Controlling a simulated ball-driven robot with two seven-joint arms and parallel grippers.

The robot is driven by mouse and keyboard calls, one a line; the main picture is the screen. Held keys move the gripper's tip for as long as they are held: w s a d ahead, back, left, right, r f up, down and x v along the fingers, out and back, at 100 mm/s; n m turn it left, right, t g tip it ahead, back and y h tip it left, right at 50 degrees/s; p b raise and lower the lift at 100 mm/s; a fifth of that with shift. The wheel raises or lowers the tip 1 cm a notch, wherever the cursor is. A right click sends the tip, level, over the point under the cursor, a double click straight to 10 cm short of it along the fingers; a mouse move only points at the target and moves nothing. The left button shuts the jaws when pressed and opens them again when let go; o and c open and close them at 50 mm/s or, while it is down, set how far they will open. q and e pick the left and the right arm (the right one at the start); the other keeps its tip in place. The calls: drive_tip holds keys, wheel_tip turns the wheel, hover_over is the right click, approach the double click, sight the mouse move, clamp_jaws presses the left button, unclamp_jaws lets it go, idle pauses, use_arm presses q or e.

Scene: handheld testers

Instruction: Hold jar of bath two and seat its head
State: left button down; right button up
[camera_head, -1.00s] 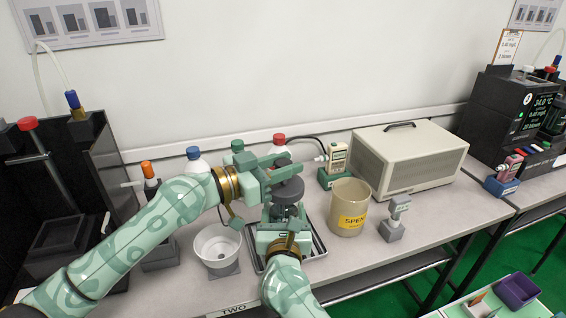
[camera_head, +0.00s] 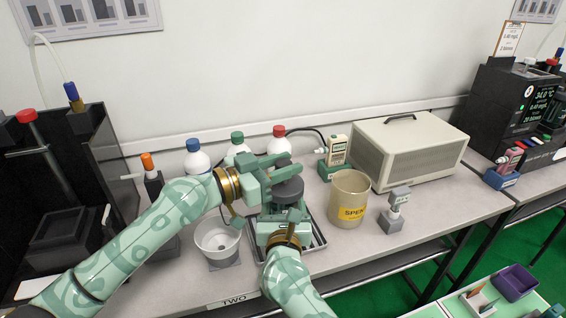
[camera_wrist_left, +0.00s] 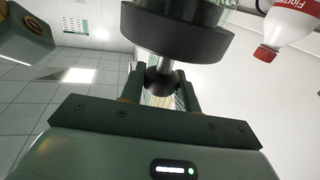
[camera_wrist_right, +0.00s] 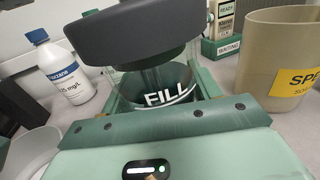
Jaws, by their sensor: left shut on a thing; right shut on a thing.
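The head of bath two is a dark grey disc (camera_head: 288,190) with a knob and a thin rod. My left gripper (camera_head: 280,167) is shut on its knob; the fingers (camera_wrist_left: 161,85) show on either side of it in the left wrist view. The clear jar (camera_wrist_right: 165,97), marked FILL, is upright between the fingers of my right gripper (camera_wrist_right: 160,85), which is shut on it. The head (camera_wrist_right: 135,38) is over the jar, with its rod reaching down inside. Whether the disc touches the rim cannot be told. In the head view the arms mostly hide the jar.
A tray (camera_head: 318,236) lies beneath. A beige beaker (camera_head: 348,187) and a small grey stand (camera_head: 391,222) are at right, a white bowl (camera_head: 218,240) at left. Bottles with blue, green and red caps (camera_head: 278,131) and a handheld tester (camera_head: 336,150) stand behind.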

use_arm(q)
drive_tip(key=c, duration=0.9)
unclamp_jaws()
drive_tip(key=shift+c, duration=0.2)
drive_tip(key=shift+f, duration=0.1)
drive_tip(key=shift+a, duration=0.15)
drive_tip(key=v, duration=1.1)
drive_tip(key=shift+s+a, duration=0.25)
drive_tip(key=shift+a, duration=0.1)
use_arm(e)
drive_tip(key=o, duration=1.5)
drive_tip(key=shift+c, duration=0.2)
